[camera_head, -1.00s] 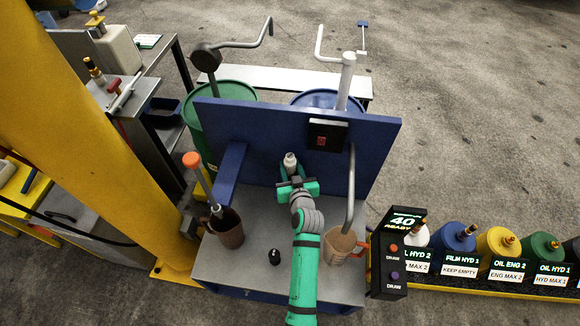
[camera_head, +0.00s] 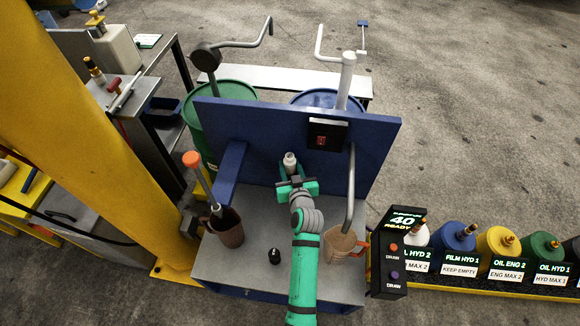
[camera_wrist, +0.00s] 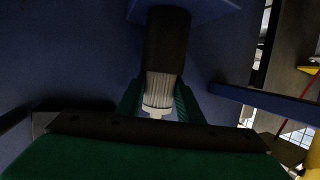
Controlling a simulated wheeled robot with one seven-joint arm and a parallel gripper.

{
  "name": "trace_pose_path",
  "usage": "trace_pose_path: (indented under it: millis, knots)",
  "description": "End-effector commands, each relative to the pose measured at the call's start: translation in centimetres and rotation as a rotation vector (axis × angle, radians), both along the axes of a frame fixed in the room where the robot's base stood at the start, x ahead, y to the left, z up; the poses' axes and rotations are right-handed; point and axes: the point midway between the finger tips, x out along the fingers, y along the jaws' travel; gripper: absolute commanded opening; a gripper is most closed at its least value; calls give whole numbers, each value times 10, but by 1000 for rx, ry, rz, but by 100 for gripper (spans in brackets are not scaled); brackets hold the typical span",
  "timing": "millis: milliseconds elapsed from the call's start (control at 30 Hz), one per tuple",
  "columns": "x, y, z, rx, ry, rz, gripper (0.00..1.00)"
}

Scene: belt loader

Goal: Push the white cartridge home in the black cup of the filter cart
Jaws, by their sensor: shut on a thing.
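The white ribbed cartridge (camera_wrist: 160,90) stands between my gripper's green fingers in the wrist view, one end inside the black cup (camera_wrist: 167,45). A band of white ribs and its narrower end still show outside the cup. The cartridge looks in line with the cup. My gripper (camera_head: 297,183) is shut on the cartridge.
The blue upright panel (camera_head: 262,135) stands close behind my gripper. A brown jug (camera_head: 228,232) is at left on the grey cart top (camera_head: 250,262), and a tan jug (camera_head: 341,245) is at right beside my arm. A small black knob (camera_head: 274,257) stands between them.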

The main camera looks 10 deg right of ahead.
Motion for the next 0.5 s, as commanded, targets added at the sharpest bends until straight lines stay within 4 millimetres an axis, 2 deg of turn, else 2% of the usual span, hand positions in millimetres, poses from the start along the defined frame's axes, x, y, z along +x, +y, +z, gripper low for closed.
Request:
trace_pose_path:
  millis: [500]
  knots:
    - [-2, 1, -11, 3, 13, 2, 2]
